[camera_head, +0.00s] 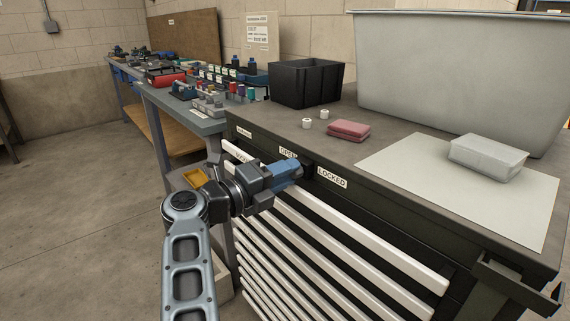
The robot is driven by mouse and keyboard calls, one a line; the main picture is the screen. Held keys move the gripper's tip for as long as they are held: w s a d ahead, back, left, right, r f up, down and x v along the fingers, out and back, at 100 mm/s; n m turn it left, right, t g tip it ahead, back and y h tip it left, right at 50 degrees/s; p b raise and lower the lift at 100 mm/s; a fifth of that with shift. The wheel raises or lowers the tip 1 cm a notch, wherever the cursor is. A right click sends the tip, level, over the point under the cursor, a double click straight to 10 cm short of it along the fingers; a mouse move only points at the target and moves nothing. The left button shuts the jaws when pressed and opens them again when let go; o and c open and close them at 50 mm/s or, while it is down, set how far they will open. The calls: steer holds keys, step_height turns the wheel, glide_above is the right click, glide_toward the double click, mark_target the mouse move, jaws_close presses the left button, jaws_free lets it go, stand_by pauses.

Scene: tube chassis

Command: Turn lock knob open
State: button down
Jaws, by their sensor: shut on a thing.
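The lock knob (307,168) is a small dark knob on the front top strip of a dark drawer cabinet. It sits between a white label reading OPEN (288,153) on its left and one reading LOCKED (332,179) on its right. My gripper (298,171) reaches the cabinet front from the left, with its blue fingers at the knob. The fingers are shut on the knob and cover part of it. Which way the knob is turned cannot be told.
White drawer handles (355,236) run below the knob. On the cabinet top (400,130) are a black bin (306,83), a pink stack (349,130), a large grey tub (460,70) and a small grey box (487,157). A cluttered workbench (195,117) stands behind left. Floor at left is clear.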

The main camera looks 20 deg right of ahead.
steer(key=shift+a+n+p, duration=0.1)
steer(key=shift+n+p, duration=0.6)
steer(key=shift+n, duration=0.4)
steer(key=shift+w, duration=0.1)
steer(key=c, duration=0.9)
jaws_free()
steer(key=shift+c, duration=0.2)
steer(key=shift+o, duration=0.5)
steer(key=shift+f, duration=0.1)
steer(key=shift+f, duration=0.1)
